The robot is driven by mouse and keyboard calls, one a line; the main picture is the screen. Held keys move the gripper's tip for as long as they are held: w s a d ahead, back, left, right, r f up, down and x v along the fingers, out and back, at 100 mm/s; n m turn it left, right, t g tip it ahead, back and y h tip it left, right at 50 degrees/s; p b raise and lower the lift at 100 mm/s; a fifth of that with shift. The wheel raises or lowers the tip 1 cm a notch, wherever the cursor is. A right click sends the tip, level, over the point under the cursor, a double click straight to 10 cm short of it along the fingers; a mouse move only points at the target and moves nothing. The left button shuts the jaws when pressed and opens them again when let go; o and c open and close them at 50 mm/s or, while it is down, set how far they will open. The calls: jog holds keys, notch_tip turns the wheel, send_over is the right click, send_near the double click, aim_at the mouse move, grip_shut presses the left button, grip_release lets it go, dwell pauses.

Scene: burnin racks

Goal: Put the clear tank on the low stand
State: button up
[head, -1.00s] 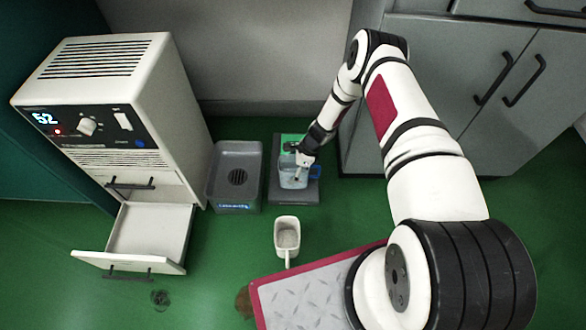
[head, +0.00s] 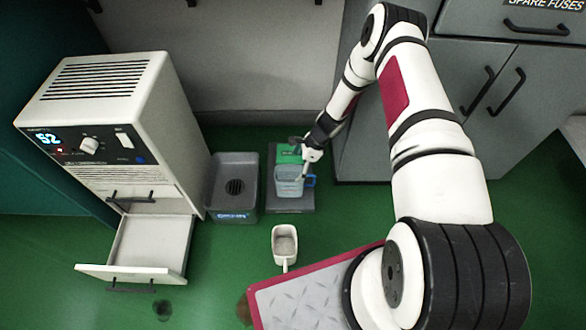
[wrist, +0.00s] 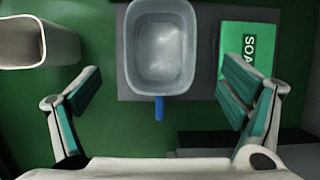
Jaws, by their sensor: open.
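The clear tank (head: 288,182), a pale bluish open tub with a blue handle, stands upright on the low stand (head: 290,206), a flat dark grey slab. In the wrist view the tank (wrist: 160,50) is empty, its handle (wrist: 159,108) points toward my gripper, and the stand (wrist: 131,82) shows around it. My gripper (wrist: 163,82) is open and empty, its fingers spread wide on the handle side, apart from the tank. In the head view my gripper (head: 307,163) is at the tank's upper right; its fingertips are hard to make out.
A green box (head: 288,153) lies behind the tank on the stand. A grey basin with a drain (head: 232,203) is just left. A white handled cup (head: 284,242) stands on the floor in front. The white cabinet (head: 110,130) has an open drawer (head: 150,250). Grey cupboards (head: 450,90) stand right.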

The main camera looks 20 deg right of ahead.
notch_tip(320, 180, up, 22)
jog(key=w+a+n, duration=0.1)
jog(key=w+n, duration=0.1)
jog(key=n, duration=0.4)
jog(key=s+a+r+n+g, duration=0.1)
jog(key=s+a+r+n, duration=0.2)
jog(key=r, duration=0.7)
jog(key=s+r+n, duration=0.2)
jog(key=s+r, duration=0.3)
jog(key=r, duration=0.4)
jog(key=s+a+r+n+h, duration=0.15)
jog(key=s+r+n, duration=0.45)
jog(key=s+r, duration=0.95)
jog(key=s+d+n+h, duration=0.3)
jog(key=s+n, duration=0.1)
jog(key=s, duration=1.5)
jog(key=shift+s+f+p, duration=0.15)
jog(key=shift+s+p, duration=0.05)
jog(key=shift+p, duration=0.1)
jog(key=shift+d, duration=0.1)
